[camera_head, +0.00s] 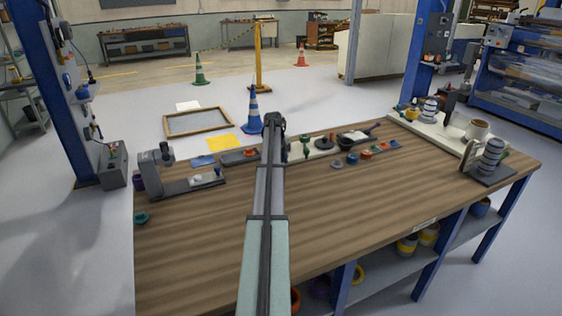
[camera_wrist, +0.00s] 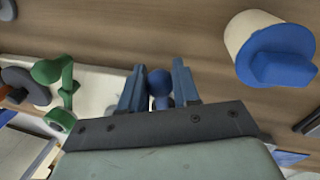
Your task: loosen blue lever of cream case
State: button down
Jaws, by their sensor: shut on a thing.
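My gripper (camera_wrist: 159,75) has both fingers in the wrist view, one on each side of a round blue knob (camera_wrist: 158,83), which appears to be the end of the blue lever. Its lower part is hidden by my gripper body. A cream flat-topped piece (camera_wrist: 98,88), likely the cream case, lies just left of the fingers and runs behind them. In the head view, my gripper (camera_head: 272,122) is at the far side of the bench; my arm hides the knob. The pale piece (camera_head: 325,152) shows right of my arm.
A green fitting (camera_wrist: 58,78) stands close left. On the wooden bench (camera_head: 370,215), a grey clamp-like device (camera_head: 160,165) stands left and a striped stack (camera_head: 490,155) right. The front is clear.

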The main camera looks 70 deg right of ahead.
jog(key=shift+s+d, duration=0.1)
jog(key=n, duration=0.1)
jog(key=s+d+n, duration=0.1)
jog(key=shift+d+n+t, duration=0.2)
jog(key=shift+n+t, duration=0.1)
jog(key=shift+n, duration=0.1)
jog(key=d+n, duration=0.2)
jog(key=n, duration=0.1)
jog(key=shift+s+d+n+t, duration=0.1)
jog(key=shift+s+n+t, duration=0.2)
jog(key=shift+s, duration=0.1)
jog(key=d+n, duration=0.2)
jog(key=n, duration=0.1)
jog(key=shift+d+t, duration=0.1)
jog(key=shift+t, duration=0.2)
jog(key=shift+w+d+n+t, duration=0.15)
jog(key=shift+d+n, duration=0.25)
jog(key=shift+n, duration=0.35)
jog(key=shift+d+n+t, duration=0.15)
jog(key=shift+d+n, duration=0.25)
jog(key=shift+n, duration=0.35)
jog(key=c, duration=0.8)
grip_release()
jog(key=shift+c, duration=0.2)
